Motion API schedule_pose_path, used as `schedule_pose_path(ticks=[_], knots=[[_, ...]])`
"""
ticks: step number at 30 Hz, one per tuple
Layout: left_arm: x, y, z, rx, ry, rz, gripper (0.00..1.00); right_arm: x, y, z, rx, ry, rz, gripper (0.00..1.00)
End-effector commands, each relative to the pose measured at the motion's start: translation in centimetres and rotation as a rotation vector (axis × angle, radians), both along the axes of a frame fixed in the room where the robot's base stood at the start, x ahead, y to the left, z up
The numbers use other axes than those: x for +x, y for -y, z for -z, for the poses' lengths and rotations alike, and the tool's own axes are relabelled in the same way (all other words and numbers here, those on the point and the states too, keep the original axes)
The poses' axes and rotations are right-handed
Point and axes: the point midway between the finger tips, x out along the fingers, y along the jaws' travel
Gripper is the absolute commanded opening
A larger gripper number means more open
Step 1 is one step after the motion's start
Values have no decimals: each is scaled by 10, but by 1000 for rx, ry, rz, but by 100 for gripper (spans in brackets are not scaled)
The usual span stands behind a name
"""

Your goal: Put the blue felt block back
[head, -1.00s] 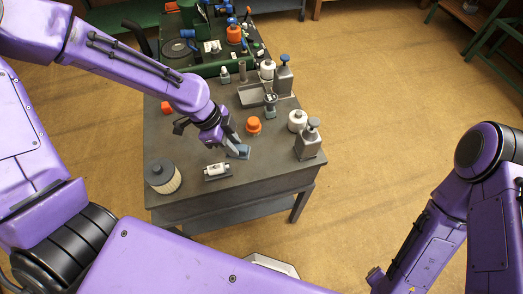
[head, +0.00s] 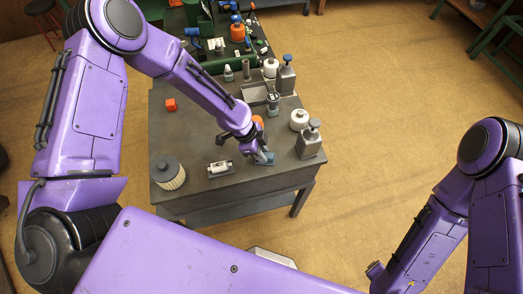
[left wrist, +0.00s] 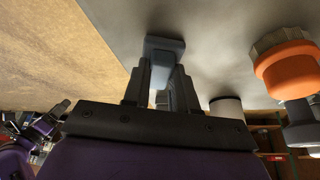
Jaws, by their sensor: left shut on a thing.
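The blue felt block (head: 267,159) is a small grey-blue piece at the tips of my left gripper (head: 260,151), over the near right part of the grey bench (head: 225,190). In the left wrist view the block (left wrist: 164,46) sticks out past the two fingers of the left gripper (left wrist: 160,80), which are shut on it. I cannot tell whether the block touches the bench top.
A filter (head: 169,175) and a small white cylinder on a dark base (head: 219,168) stand left of the gripper. A grey pump bottle (head: 309,142) and a white round container (head: 299,119) are close on its right. An orange cap (head: 257,120) is just behind.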

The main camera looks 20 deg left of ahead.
Motion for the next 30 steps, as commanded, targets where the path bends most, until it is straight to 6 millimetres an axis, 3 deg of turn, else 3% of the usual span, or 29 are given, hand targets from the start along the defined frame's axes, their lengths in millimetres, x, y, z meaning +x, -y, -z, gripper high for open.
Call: schedule_pose_path(ticks=[1, 3, 14, 17, 25, 30], knots=[[0, 0, 2, 0, 0, 0, 30, 0, 0, 2, 0, 0, 0, 64], [0, 0, 1, 0, 0, 0, 52, 0, 0, 1, 0, 0, 0, 64], [0, -1, -5, 0, 1, 0, 52, 0, 0, -1, 0, 0, 0, 64], [0, -7, -19, -1, 6, 0, 52, 0, 0, 6, 0, 0, 0, 64], [-5, -33, -83, -2, 6, -2, 52, 0, 0, 19, 0, 0, 0, 64], [-8, -43, -107, -1, 3, -2, 52, 0, 0, 21, 0, 0, 0, 64]])
